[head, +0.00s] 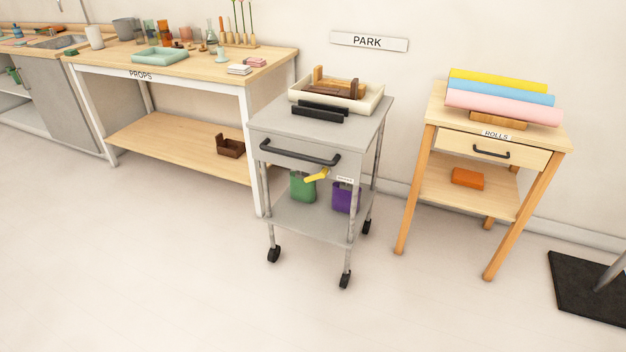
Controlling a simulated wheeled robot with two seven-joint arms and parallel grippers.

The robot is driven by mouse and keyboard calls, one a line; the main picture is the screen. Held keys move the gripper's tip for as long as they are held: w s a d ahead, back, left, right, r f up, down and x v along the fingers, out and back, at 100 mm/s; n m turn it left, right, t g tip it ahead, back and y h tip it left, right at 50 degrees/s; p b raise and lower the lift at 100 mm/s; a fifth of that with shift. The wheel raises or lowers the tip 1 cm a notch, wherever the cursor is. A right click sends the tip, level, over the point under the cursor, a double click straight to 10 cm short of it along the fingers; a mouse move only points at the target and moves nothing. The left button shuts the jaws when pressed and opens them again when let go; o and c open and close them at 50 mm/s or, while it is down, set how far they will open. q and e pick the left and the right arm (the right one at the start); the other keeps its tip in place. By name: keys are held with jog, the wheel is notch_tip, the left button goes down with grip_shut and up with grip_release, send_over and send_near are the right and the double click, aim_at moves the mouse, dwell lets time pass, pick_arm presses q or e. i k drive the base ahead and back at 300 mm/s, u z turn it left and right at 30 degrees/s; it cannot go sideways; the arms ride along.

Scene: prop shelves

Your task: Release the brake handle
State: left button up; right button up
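A small grey wheeled cart (268,118) stands in the middle of the head view, against the wall below a PARK sign (369,42). A black push bar (300,153) runs across its front. A yellow handle (317,175), which looks like the brake handle, sticks out below the push bar and angles down to the left. A small label (345,180) with unreadable text sits just right of it. Neither of my grippers shows in this view, and nothing touches the handle.
A PROPS table (270,62) stands left of the cart and a wooden ROLLS stand (430,135) right of it. The cart carries a cream tray (372,103) on top and green (302,188) and purple (344,198) containers below. The floor in front is clear.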

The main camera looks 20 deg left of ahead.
aim_at(326, 171)
jog(key=u, duration=0.45)
jog(key=k, duration=0.55)
jog(key=u, duration=0.65)
jog(key=i, duration=1.2)
jog(key=z, duration=1.15)
jog(key=i, duration=0.4)
jog(key=z, duration=0.4)
